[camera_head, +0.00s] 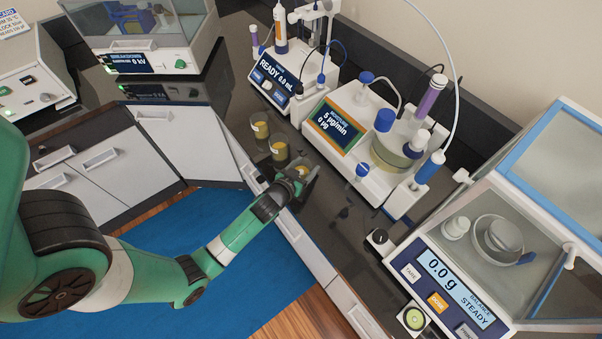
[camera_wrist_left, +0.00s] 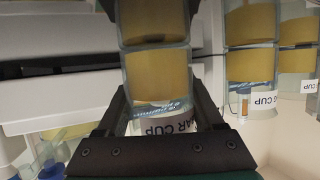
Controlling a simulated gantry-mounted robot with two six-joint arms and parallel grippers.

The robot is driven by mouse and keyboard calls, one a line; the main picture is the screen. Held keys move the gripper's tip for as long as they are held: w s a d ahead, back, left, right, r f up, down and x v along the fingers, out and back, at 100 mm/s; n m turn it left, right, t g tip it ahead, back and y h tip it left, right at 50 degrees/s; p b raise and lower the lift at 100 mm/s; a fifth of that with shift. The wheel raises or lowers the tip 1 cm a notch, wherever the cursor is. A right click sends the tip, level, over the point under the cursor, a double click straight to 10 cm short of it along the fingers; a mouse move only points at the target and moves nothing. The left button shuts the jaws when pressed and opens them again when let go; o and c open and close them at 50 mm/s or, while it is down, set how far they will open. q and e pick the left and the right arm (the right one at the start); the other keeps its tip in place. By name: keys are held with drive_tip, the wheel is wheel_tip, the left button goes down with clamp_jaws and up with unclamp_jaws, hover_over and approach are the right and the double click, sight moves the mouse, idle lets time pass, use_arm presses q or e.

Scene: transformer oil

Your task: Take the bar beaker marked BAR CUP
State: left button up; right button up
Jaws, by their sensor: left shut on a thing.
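The bar beaker (camera_wrist_left: 158,78) holds amber liquid and stands between my left gripper's fingers. Its white label, partly covered by the gripper, reads "AR CUP" in the left wrist view. My left gripper (camera_head: 302,178) is shut on this beaker (camera_head: 302,170) at the counter's front edge, where the gripper hides much of it. The beaker's base is close to the dark counter; I cannot tell whether it touches. My right gripper is not in view.
Two similar amber beakers stand in line behind, a near one (camera_head: 279,148) and a far one (camera_head: 260,127). A titrator (camera_head: 275,85), a moisture unit (camera_head: 345,130) and a balance (camera_head: 455,275) line the counter. A blue mat (camera_head: 225,245) covers the floor.

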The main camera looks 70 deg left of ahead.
sight(305, 160)
use_arm(q)
drive_tip(key=shift+c, duration=0.8)
drive_tip(key=shift+r, duration=0.1)
drive_tip(key=shift+r+p, duration=0.3)
drive_tip(key=shift+r, duration=0.25)
drive_tip(key=r, duration=0.2)
drive_tip(key=p, duration=0.1)
drive_tip(key=shift+s+d+r, duration=0.15)
drive_tip(key=shift+s+r, duration=0.1)
drive_tip(key=shift+r, duration=0.15)
drive_tip(key=r+p+v, duration=0.1)
drive_tip(key=v, duration=0.4)
drive_tip(key=a+r+p+v, duration=0.1)
drive_tip(key=v, duration=0.4)
drive_tip(key=a+p+v, duration=0.1)
drive_tip(key=v, duration=0.5)
drive_tip(key=shift+s+a+r, duration=0.1)
drive_tip(key=shift+a+r, duration=0.05)
drive_tip(key=shift+r, duration=0.25)
